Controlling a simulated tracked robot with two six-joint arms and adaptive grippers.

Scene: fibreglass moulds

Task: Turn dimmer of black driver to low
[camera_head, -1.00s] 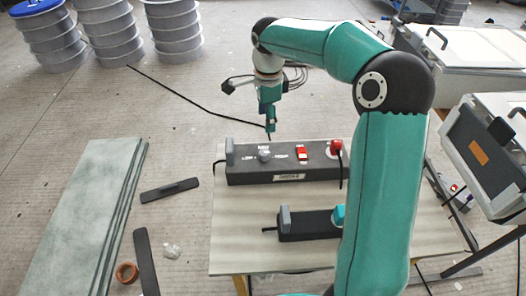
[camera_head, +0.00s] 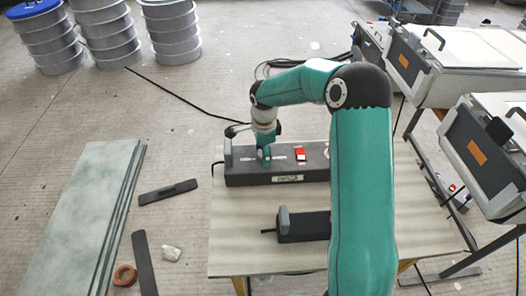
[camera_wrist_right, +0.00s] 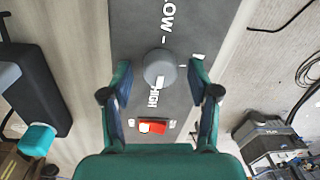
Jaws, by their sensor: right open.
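The black driver (camera_head: 235,178) is a long dark box at the back of the table. It has a grey end handle, a red switch and a label on its front. Its dimmer is a round grey knob (camera_wrist_right: 160,66), seen from above in the right wrist view between LOW and HIGH markings. My right gripper (camera_head: 264,160) is over the dimmer and hides it in the head view. In the right wrist view its fingers are spread on either side of the knob, with gaps; whether they are down at knob height I cannot tell. My left gripper is not in view.
A smaller dark box (camera_head: 300,227) with a grey handle lies nearer on the pale table (camera_head: 250,220), partly behind my right arm. The red switch (camera_wrist_right: 152,127) is close to the knob. Equipment cases (camera_head: 465,60) stand at the right.

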